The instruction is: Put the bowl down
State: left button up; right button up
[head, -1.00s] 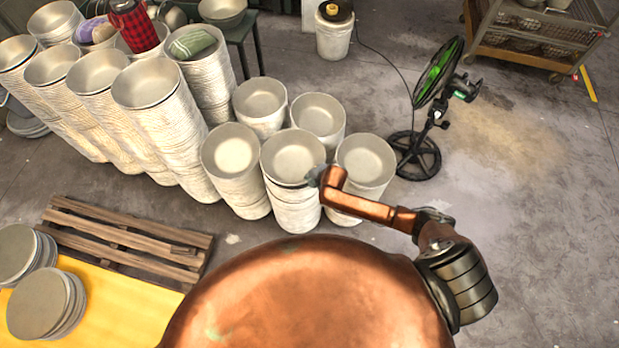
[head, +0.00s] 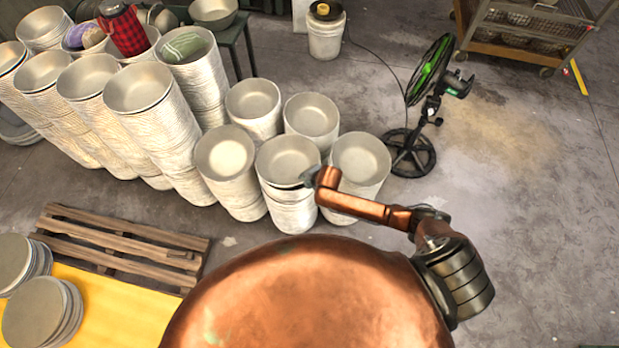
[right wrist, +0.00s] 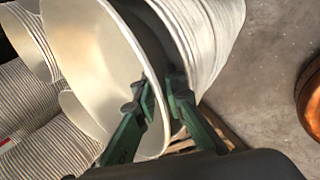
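The bowl (head: 286,160) is pale grey-white and sits at the top of the front middle stack (head: 292,214) in the head view. A thin dark gap shows between it and the stack. My right gripper (head: 311,180) is at the bowl's right rim. In the right wrist view, its green fingers (right wrist: 160,103) stand on either side of the rim of the bowl (right wrist: 95,60), close to its wall, and look shut on it. The bowl's contact with the stack below is partly hidden. My left gripper is not in view.
Other bowl stacks stand close around, one to the left (head: 225,152) and one to the right (head: 361,158). A wooden pallet (head: 120,245) lies at left. A standing fan (head: 428,105) stands right of the stacks.

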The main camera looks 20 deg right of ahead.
jog(key=p+v, duration=0.1)
jog(key=v, duration=1.1)
jog(key=shift+r+p, duration=0.3)
jog(key=s+d+f+m+h, duration=0.15)
jog(key=d+f+m, duration=0.55)
jog(key=f, duration=0.7)
jog(key=s+d+f+m+g, duration=0.1)
jog(key=s+d+f+m, duration=0.45)
jog(key=s+f, duration=0.6)
jog(key=s+a+f+m+g, duration=0.1)
jog(key=s+f, duration=0.4)
jog(key=s, duration=0.6)
jog(key=s+a+f+m+g, duration=0.1)
jog(key=s+f+m, duration=0.3)
jog(key=s, duration=0.8)
jog(key=s+a+f+m+g, duration=0.1)
jog(key=s+f, duration=0.5)
jog(key=s, duration=0.6)
jog(key=shift+s+f+m+g+h, duration=0.25)
jog(key=shift+f+m+g+h, duration=0.1)
jog(key=shift+m+g, duration=0.4)
